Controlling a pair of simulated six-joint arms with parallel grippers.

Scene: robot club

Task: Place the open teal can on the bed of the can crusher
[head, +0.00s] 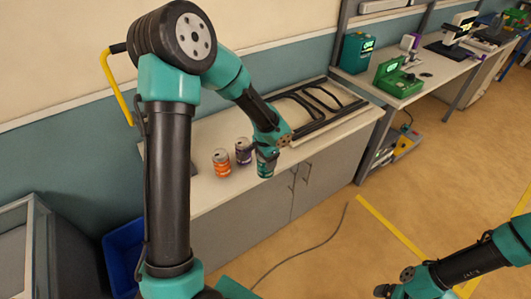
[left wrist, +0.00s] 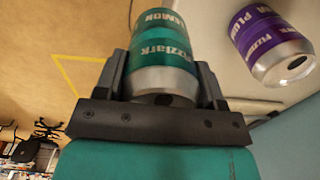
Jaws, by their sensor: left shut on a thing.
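The teal can (head: 265,168) is held by my left gripper (head: 266,151) near the front edge of the counter. The left wrist view shows the teal can (left wrist: 166,50) between the two dark fingers (left wrist: 163,84), with a dark opening in its near end. I cannot tell whether its base touches the counter. My right gripper (head: 384,290) is at the bottom edge of the head view, over the floor; its fingers are too small to read. I cannot identify the can crusher with certainty; a black frame with bars (head: 318,108) lies on the counter beyond the left gripper.
An orange can (head: 221,163) and a purple can (head: 243,151) stand on the counter (head: 205,192) left of the teal can. The purple can also shows in the left wrist view (left wrist: 270,45). A workbench with green devices (head: 398,80) stands to the right.

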